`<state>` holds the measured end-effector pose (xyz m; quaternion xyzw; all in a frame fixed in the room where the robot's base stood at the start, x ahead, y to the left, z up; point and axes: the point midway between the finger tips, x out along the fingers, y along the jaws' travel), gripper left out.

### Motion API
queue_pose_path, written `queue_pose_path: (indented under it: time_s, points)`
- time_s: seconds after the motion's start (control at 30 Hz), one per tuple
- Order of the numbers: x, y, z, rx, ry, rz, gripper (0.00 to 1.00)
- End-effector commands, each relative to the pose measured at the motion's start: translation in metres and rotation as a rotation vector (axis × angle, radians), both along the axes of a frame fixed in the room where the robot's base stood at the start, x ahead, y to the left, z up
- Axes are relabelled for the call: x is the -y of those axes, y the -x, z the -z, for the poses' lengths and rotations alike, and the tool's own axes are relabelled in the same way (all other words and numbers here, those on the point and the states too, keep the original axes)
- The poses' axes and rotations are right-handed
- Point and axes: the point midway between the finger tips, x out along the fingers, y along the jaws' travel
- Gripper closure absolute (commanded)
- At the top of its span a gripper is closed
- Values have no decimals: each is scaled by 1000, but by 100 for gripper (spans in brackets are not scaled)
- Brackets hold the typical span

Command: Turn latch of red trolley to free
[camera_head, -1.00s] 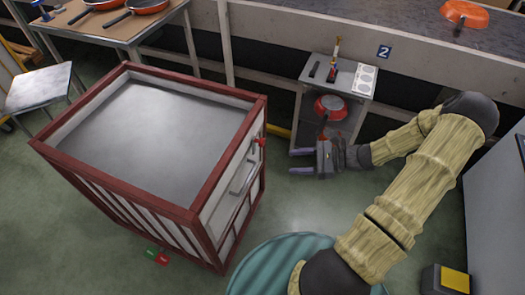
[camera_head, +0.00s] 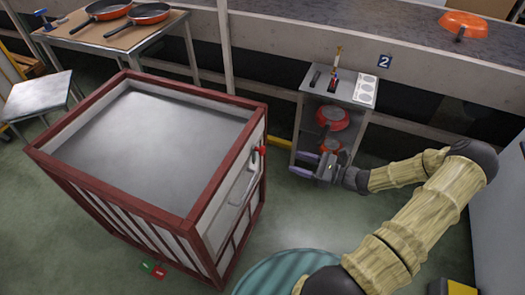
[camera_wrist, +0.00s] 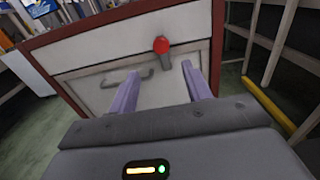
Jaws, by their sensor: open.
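The red trolley (camera_head: 205,210) is a red-framed box with white panels and a grey top, standing left of my gripper. Its latch (camera_head: 261,150) has a red knob on the panel that faces my gripper, near the upper right corner. In the wrist view the latch's red knob (camera_wrist: 161,45) shows with a dark stem running down from it, above and between my fingers. A handle (camera_head: 241,187) is on the same panel. My gripper (camera_head: 301,165) is open and empty, its purple fingers pointing at the trolley. It is to the right of the latch and apart from it.
A small grey stand (camera_head: 340,84) with red pans on its shelves is behind my gripper. A table with pans (camera_head: 162,30) stands at the back left, and the conveyor (camera_head: 330,30) runs along the back. Red and green pedals (camera_head: 153,269) are at the trolley's foot.

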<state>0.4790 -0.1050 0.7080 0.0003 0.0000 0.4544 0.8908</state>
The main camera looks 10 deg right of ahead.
Motion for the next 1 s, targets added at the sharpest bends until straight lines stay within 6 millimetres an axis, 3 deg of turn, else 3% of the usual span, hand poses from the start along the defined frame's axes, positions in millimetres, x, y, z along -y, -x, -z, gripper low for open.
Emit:
queue_pose_path:
  time_s: [0.63, 0.8, 1.0]
  points:
    - [-92, -67, 1, 1, -1, -1, 51]
    - [-106, -77, 0, 1, 1, 0, 51]
    - [-109, -80, 0, 1, 1, 2, 51]
